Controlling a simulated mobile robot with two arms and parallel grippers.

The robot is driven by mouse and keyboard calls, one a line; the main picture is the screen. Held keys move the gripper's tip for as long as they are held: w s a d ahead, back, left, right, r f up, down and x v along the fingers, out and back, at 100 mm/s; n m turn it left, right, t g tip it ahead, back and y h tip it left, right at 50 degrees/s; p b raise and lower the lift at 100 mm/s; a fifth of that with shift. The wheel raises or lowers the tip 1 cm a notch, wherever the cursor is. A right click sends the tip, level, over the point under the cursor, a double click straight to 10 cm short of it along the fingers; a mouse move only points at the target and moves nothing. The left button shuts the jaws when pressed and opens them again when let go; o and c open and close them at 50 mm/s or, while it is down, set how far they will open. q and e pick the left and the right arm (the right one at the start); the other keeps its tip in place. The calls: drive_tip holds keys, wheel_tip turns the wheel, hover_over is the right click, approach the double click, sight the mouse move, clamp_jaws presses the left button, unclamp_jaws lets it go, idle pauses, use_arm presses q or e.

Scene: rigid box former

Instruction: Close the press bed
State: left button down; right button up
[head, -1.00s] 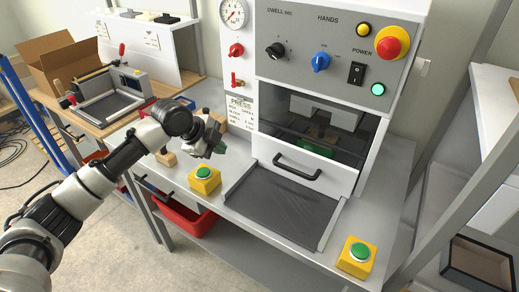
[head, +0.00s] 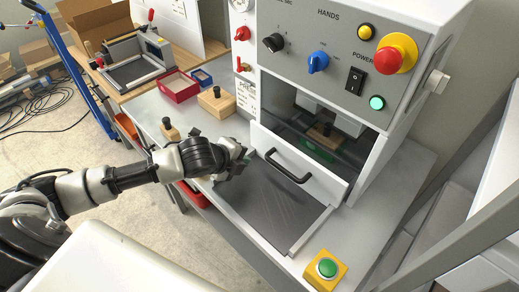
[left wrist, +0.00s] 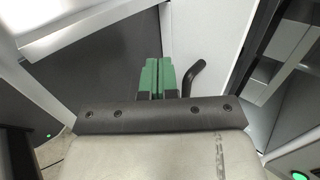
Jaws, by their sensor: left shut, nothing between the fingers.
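The press (head: 385,150) stands at the right, with a white front panel (head: 320,183) carrying a black bar handle (head: 288,166). Below and in front of the panel lies a dark flat bed plate (head: 275,205) between pale side rails. Behind the dark window above the panel, a wooden block and something green (head: 322,146) show inside. My left gripper (head: 243,160) is over the left part of the plate, left of the handle. Its green fingers are together and empty. In the left wrist view the closed fingertips (left wrist: 158,75) are beside the curved black handle (left wrist: 193,76), with a small gap. My right gripper is not in view.
A yellow box with a green button (head: 326,269) stands at the bench's front right. A wooden block with a knob (head: 217,103) and a red tray (head: 178,87) lie to the left. A control panel with a red emergency button (head: 395,54) is above.

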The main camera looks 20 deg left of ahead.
sight(265, 152)
use_arm(q)
drive_tip(key=x, duration=0.3)
drive_tip(key=shift+w+d, duration=0.3)
drive_tip(key=shift+w, duration=0.05)
drive_tip(key=shift+w+d+p, duration=0.15)
drive_tip(key=shift+w+p, duration=0.15)
drive_tip(key=shift+w, duration=0.25)
drive_tip(key=shift+w+d+p, duration=0.15)
drive_tip(key=shift+w+p, duration=0.1)
drive_tip(key=shift+w, duration=0.3)
drive_tip(key=shift+w+d, duration=0.25)
drive_tip(key=shift+w, duration=0.3)
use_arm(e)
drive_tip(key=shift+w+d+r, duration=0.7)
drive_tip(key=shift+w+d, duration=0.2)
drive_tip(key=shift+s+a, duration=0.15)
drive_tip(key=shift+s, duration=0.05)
